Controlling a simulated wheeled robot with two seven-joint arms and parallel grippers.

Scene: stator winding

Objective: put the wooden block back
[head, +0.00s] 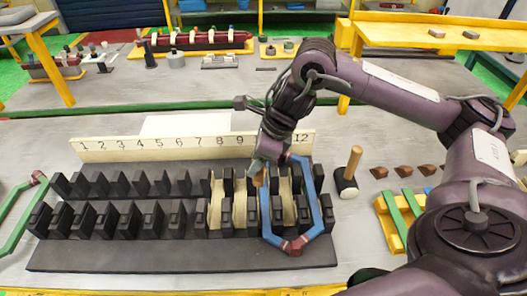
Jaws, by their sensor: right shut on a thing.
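My right gripper (261,168) reaches down over the black slotted stator block (180,257), near the numbers 9 and 10. It is shut on a small orange-brown piece (258,181), which looks like the wooden block; the gripper and the slot teeth partly hide it. I cannot tell whether the piece touches the slot. Several similar brown wooden blocks (403,171) lie in a row on the table at the right. My left gripper is not in view.
A blue and red coil (293,247) sits around teeth at the right end, close beside my gripper. Cream liners (215,205) line some slots. A numbered board (120,147) stands behind. A mallet (349,175) and a yellow rack with green strips (395,222) are at the right; a green coil (18,225) is at the left.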

